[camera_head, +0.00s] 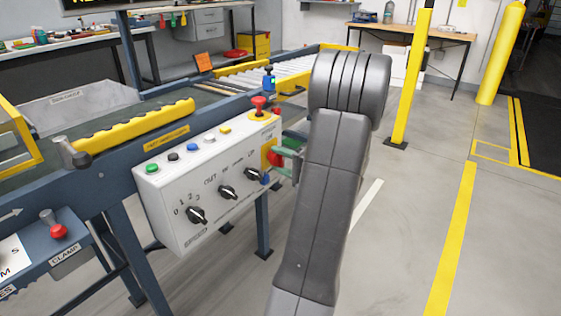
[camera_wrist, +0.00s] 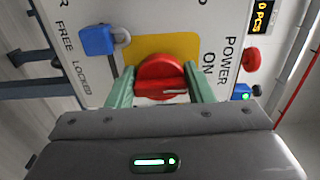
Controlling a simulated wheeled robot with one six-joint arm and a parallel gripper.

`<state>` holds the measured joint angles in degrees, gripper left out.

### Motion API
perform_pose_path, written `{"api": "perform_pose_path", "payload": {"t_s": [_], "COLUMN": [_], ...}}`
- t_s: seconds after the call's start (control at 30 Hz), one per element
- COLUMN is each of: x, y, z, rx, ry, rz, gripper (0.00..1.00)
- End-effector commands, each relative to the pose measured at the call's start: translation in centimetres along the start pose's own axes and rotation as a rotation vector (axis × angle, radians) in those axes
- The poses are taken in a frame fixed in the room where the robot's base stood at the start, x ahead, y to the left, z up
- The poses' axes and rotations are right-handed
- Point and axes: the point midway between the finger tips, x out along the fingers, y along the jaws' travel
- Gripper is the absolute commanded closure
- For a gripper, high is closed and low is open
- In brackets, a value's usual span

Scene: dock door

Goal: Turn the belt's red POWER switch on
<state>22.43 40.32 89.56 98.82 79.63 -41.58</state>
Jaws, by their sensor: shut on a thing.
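The red POWER switch (camera_wrist: 159,73) is a round knob with a raised grip bar on a yellow plate (camera_wrist: 190,44). In the wrist view its pale mark points right, and the words POWER and ON are printed to its right. My gripper (camera_wrist: 160,80) has a green finger on each side of the knob and is shut on it. In the head view, the red switch (camera_head: 274,157) shows on the end face of the white control box (camera_head: 190,196), partly hidden by my gripper (camera_head: 285,151).
A blue padlock (camera_wrist: 100,40) hangs beside the switch near FREE and LOCKED labels. A red mushroom button (camera_head: 258,104) stands on the box top, among several small buttons. Black knobs (camera_head: 227,191) are on the front. The floor right of my arm is open, with a yellow post (camera_head: 410,80).

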Motion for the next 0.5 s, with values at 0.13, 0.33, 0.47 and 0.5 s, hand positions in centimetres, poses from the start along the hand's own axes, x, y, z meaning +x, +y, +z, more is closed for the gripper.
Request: {"api": "perform_pose_path", "payload": {"t_s": [0.13,0.33,0.47,0.5], "x": [-0.02,-0.01,-0.27,-0.54], "y": [0.12,0.07,0.02,-0.01], "z": [0.08,0.04,0.00,-0.03], "rx": [0.001,0.001,0.001,0.001], "ry": [-0.002,-0.001,0.000,0.001], "rz": [0.002,0.001,0.001,0.001], "gripper": [0.31,0.31,0.31,0.31]}}
